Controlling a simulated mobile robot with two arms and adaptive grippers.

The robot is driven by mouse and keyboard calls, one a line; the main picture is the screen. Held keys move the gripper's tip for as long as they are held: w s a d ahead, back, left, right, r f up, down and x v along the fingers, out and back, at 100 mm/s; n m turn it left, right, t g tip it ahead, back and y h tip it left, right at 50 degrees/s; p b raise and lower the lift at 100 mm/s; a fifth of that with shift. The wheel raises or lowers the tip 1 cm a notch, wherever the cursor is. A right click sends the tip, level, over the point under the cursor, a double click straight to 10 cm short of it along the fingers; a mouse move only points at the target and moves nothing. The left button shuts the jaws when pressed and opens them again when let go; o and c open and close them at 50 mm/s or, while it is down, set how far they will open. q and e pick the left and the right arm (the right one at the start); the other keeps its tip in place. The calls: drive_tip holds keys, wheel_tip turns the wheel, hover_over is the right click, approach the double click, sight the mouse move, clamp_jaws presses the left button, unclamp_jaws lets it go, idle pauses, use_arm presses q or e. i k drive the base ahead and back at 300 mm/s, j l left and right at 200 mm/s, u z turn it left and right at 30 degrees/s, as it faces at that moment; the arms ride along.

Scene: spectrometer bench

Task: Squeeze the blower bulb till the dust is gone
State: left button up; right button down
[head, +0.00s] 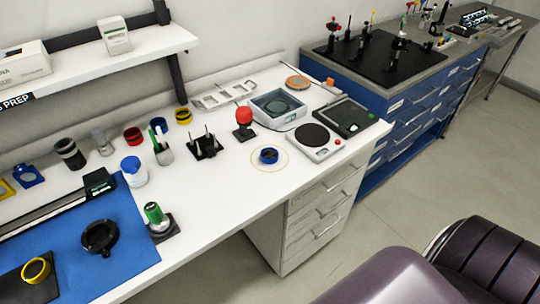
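A red, rounded bulb-like top (244,115) on a dark base stands on the white bench, left of the scales; it looks like the blower bulb, but it is small here. A blue ring-shaped mount (268,155) with a dark middle lies in front of it, inside a thin tan circle on the bench top. The mount and the red bulb are apart. Any dust is too fine to make out. Neither of my grippers is in the view, and nothing is touching the bulb.
A dark-topped balance with a red knob (315,140) and a grey instrument (279,108) stand right of the bulb. A black pronged stand (206,146) is to its left. A blue mat (130,235) covers the left bench. The front bench strip (215,200) is clear.

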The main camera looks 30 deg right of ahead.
sight(244, 114)
drive_tip(key=l, duration=0.75)
drive_tip(key=i+l+u, duration=0.1)
drive_tip(key=l, duration=0.65)
